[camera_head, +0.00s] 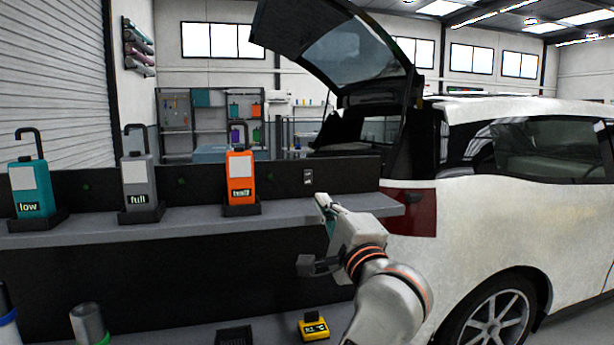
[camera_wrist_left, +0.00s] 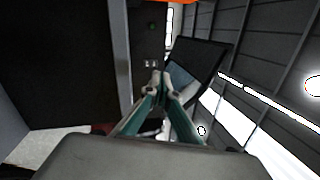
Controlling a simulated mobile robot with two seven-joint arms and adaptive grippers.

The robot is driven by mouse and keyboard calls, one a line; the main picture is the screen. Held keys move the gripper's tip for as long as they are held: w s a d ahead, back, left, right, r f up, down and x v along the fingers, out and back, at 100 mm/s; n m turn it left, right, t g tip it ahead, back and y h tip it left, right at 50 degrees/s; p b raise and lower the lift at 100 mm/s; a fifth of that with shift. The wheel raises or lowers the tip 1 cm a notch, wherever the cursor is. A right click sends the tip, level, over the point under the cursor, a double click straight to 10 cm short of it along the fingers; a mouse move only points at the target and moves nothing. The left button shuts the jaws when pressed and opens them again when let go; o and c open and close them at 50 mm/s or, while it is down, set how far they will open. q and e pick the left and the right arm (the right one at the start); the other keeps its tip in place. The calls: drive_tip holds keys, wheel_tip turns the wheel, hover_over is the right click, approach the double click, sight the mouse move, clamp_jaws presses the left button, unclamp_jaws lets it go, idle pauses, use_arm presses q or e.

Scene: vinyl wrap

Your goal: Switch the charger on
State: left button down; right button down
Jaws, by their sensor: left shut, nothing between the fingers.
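A small light plate with dark marks (camera_head: 308,177), which looks like a switch or socket, is on the black back panel above the shelf. It also shows in the left wrist view (camera_wrist_left: 150,63), just beyond my fingertips. I cannot tell which object is the charger or whether it is on. My left gripper (camera_head: 324,204) is shut and empty at the shelf's front edge, below and slightly right of the plate, and apart from it. Its teal fingers meet at the tips in the left wrist view (camera_wrist_left: 160,88). My right gripper is not in view.
On the grey shelf (camera_head: 285,215) stand a teal bottle marked "low" (camera_head: 34,195), a grey bottle marked "full" (camera_head: 138,180) and an orange bottle (camera_head: 240,170). A white car (camera_head: 520,210) with its tailgate raised is at right. A yellow device (camera_head: 313,326) lies below.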

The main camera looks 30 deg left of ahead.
use_arm(q)
drive_tip(key=shift+w+d+r+n+h, duration=0.35)
drive_tip(key=shift+w+n+h, duration=0.25)
drive_tip(key=shift+n, duration=0.1)
drive_tip(key=p, duration=0.3)
approach(307, 171)
drive_tip(key=x, duration=0.5)
drive_tip(key=shift+w+a+r, duration=0.1)
drive_tip(key=shift+w+a, duration=0.05)
drive_tip(key=shift+a, duration=0.1)
drive_tip(key=shift+w+a, duration=0.45)
